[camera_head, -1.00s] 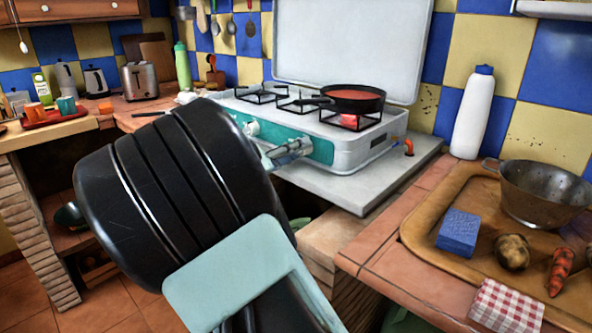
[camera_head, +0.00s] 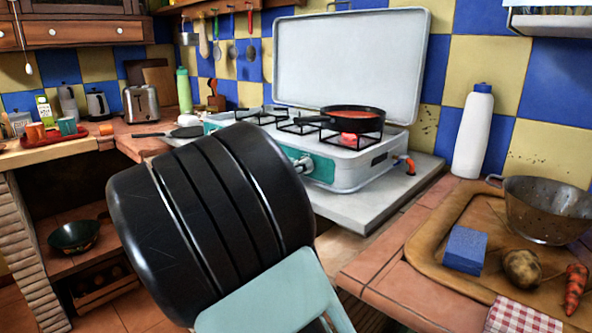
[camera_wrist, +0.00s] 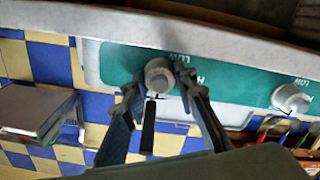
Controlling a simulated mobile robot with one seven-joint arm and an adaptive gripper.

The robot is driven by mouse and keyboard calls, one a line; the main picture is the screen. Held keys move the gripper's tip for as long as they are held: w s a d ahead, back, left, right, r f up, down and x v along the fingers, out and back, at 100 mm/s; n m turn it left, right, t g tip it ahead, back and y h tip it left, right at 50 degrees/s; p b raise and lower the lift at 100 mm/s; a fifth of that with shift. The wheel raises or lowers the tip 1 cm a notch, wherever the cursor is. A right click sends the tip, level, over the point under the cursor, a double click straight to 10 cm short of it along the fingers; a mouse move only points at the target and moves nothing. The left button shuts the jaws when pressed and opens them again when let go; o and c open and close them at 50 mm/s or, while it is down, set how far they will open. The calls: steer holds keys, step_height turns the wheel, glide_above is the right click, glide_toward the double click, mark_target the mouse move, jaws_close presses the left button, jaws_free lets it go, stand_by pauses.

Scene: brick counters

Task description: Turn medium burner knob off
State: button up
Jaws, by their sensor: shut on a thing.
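The white camping stove (camera_head: 352,172) has a teal front panel with knobs. In the wrist view, a pale round knob (camera_wrist: 158,70) on the teal panel (camera_wrist: 222,84) sits between my fingers. My gripper (camera_wrist: 158,84) is shut on this knob, one finger on each side. A second knob (camera_wrist: 291,98) with HIGH and LOW marks is apart to the right in the wrist view. I cannot tell which burner each knob serves.
A dark pan with red contents (camera_head: 352,119) sits on the right burner, with a red glow beneath. The open lid (camera_head: 350,62) stands behind. A white bottle (camera_head: 473,135), colander (camera_head: 545,208) and blue sponge (camera_head: 465,249) are on the right counter.

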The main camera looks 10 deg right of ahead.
steer(key=o, duration=1.1)
steer(key=v, duration=1.2)
steer(key=shift+a, duration=0.1)
